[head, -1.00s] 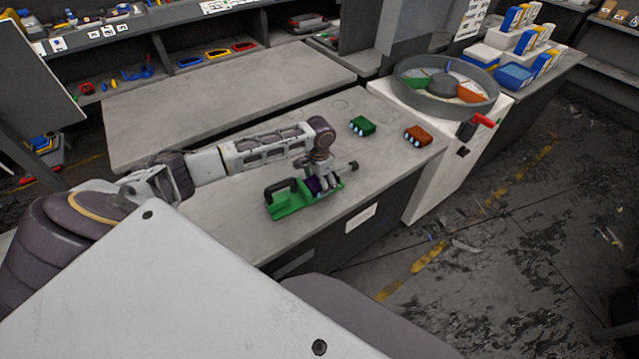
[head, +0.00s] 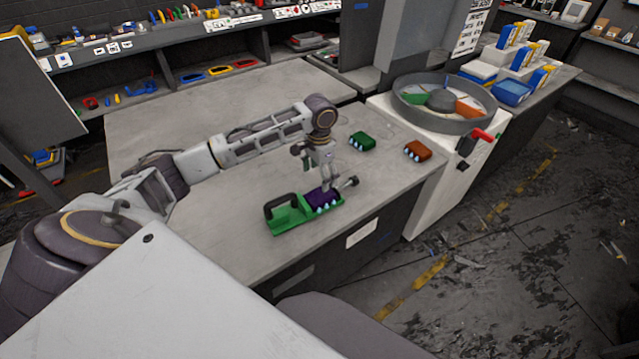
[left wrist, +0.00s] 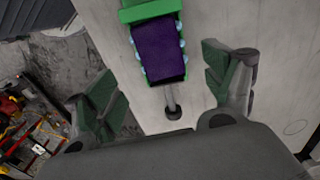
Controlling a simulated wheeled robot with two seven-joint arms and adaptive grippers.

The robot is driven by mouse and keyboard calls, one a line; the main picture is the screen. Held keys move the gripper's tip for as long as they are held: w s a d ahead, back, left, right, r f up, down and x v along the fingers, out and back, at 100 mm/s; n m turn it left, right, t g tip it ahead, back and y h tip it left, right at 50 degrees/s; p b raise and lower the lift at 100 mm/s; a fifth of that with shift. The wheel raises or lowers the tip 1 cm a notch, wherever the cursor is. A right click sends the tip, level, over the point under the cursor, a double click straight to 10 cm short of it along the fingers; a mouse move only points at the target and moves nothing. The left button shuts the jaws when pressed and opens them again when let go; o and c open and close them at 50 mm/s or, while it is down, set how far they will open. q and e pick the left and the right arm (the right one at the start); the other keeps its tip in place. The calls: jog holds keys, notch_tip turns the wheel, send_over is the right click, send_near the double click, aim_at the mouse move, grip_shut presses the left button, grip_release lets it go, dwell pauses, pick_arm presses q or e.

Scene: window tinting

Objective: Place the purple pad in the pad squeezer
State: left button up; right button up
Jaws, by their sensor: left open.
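The purple pad (head: 321,197) lies in the right-hand end of the green pad squeezer (head: 291,222) on the grey workbench. In the left wrist view the purple pad (left wrist: 158,50) sits in the green squeezer frame (left wrist: 150,11), with pale blue pegs along its sides and a rod below it. My left gripper (head: 328,178) is above the pad. Its fingers (left wrist: 172,95) are wide apart, to either side of the rod end, and do not touch the pad. My right gripper is not in view.
A green block (head: 362,140) and an orange-brown block (head: 417,151) stand on the bench behind. A round bin (head: 399,109) with coloured sections stands on a white cabinet at the right. The bench is bare around the squeezer.

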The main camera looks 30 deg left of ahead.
pick_arm(q)
jog(key=shift+r, duration=0.95)
